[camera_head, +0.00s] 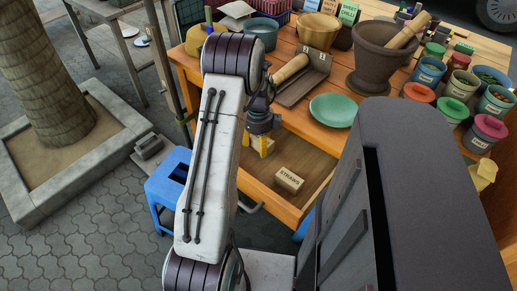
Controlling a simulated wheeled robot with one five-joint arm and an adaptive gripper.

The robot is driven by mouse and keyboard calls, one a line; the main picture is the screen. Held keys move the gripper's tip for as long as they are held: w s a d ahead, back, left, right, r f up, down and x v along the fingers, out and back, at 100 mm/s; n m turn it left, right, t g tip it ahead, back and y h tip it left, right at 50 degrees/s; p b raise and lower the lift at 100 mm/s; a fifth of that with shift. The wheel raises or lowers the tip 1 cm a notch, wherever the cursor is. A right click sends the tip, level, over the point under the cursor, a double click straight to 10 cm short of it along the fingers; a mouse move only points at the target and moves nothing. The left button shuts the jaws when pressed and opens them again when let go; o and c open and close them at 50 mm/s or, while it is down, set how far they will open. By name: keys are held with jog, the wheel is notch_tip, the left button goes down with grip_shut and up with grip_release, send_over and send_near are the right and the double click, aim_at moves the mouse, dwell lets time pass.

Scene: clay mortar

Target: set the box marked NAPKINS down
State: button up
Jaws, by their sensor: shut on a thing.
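My gripper (261,144) points down over the open wooden drawer at the front of the table. Its yellow fingers are shut on a small box, which is mostly hidden by the fingers and my arm. No NAPKINS marking can be read on it from here. A small tan box marked STRAWS (289,179) lies in the drawer (318,163), to the right of and nearer than my gripper, apart from it.
The tabletop above holds a green plate (333,110), a dark mortar (380,66) with a pestle, a wooden bowl (318,31) and several lidded tins at the right. A blue stool (166,184) stands left of the drawer. Bare drawer floor shows around the STRAWS box.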

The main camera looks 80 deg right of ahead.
aim_at(258, 140)
jog(key=shift+f, duration=1.25)
jog(key=shift+f, duration=0.15)
jog(key=o, duration=1.2)
jog(key=shift+c, duration=0.2)
notch_tip(258, 140, up, 12)
jog(key=shift+r+p, duration=0.15)
jog(key=shift+p, duration=0.45)
